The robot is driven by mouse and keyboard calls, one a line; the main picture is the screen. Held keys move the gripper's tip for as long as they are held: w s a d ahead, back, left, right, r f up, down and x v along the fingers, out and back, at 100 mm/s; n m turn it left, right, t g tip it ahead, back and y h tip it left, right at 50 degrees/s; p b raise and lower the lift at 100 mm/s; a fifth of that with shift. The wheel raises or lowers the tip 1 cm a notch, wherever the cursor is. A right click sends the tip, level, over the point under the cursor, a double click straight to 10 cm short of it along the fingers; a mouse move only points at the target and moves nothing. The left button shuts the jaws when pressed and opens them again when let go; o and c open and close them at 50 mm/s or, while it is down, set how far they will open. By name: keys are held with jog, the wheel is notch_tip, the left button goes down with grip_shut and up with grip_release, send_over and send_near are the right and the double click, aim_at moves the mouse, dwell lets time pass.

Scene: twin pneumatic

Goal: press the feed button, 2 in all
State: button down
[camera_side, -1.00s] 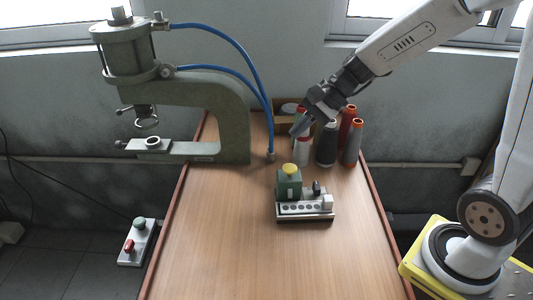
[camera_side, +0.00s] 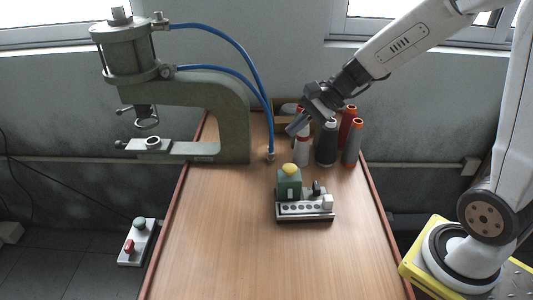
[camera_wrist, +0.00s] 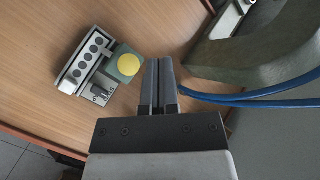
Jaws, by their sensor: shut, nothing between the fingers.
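A green box with a yellow domed button (camera_side: 289,169) on top stands at the back left of a grey block with a row of dark round holes (camera_side: 305,209), on the wooden table. In the wrist view the yellow button (camera_wrist: 129,64) shows left of my fingertips, clear of them. My gripper (camera_side: 291,130) is shut and empty, above and behind the button in the side view, with a clear gap between them. It also shows in the wrist view (camera_wrist: 159,62). A control box with a green and a red button (camera_side: 137,243) sits at the lower left, beside the table.
A green press (camera_side: 235,110) stands at the back left of the table (camera_side: 225,240), with blue hoses (camera_side: 245,78) running to a fitting on the tabletop. Several thread cones (camera_side: 326,147) stand behind and below my gripper. The table's front is clear.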

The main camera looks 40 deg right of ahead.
aim_at(287, 166)
jog(key=shift+f, duration=3.7)
jog(key=shift+f, duration=1.35)
dwell(0.8)
jog(key=shift+r, duration=1.35)
jog(key=shift+r, duration=2.5)
